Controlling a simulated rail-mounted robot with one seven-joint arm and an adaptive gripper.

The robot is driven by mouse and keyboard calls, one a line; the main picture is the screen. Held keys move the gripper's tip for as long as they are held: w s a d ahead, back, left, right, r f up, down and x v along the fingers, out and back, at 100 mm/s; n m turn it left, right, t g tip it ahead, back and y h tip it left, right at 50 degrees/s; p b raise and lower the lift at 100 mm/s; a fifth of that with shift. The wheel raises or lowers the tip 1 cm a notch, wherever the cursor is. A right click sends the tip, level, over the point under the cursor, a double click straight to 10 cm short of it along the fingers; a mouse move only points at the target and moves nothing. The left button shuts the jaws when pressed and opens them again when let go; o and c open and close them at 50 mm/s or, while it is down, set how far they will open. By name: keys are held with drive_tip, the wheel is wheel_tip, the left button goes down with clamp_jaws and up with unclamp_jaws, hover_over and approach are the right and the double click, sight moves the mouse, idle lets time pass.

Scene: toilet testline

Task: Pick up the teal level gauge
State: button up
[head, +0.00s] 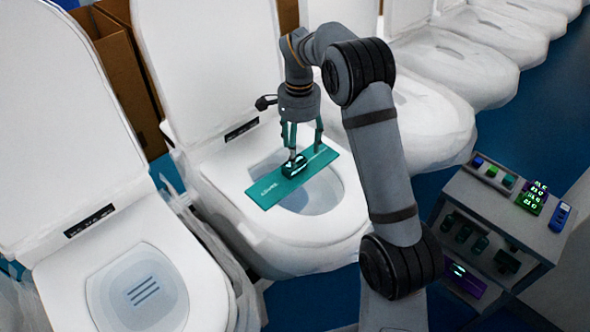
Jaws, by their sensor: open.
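The teal level gauge (265,193) is a flat teal bar with pale lettering and a raised dark block with a glowing mark near its middle. It lies across the open bowl of the middle white toilet (240,243). My gripper (301,155) points down over the gauge, with its fingers open close to the raised block. The fingers partly cover the block and the bar behind it. I cannot tell whether the fingertips touch the gauge.
Another toilet (60,285) stands at the left, with a striped pad in its bowl. More toilets (435,65) line the back right. A grey cart (480,205) with small devices stands at the right. A cardboard box (125,75) is behind the toilets.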

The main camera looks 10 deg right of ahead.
drive_tip(key=shift+a+f+p, duration=0.15)
drive_tip(key=shift+f+p, duration=0.5)
drive_tip(key=shift+f, duration=0.95)
drive_tip(key=shift+a+f+p, duration=0.15)
drive_tip(key=shift+f+p, duration=0.45)
drive_tip(key=shift+f, duration=0.95)
drive_tip(key=shift+s, duration=0.1)
drive_tip(key=shift+c, duration=0.9)
drive_tip(key=c, duration=1.4)
drive_tip(key=shift+r, duration=0.1)
clamp_jaws()
drive_tip(key=shift+r, duration=0.1)
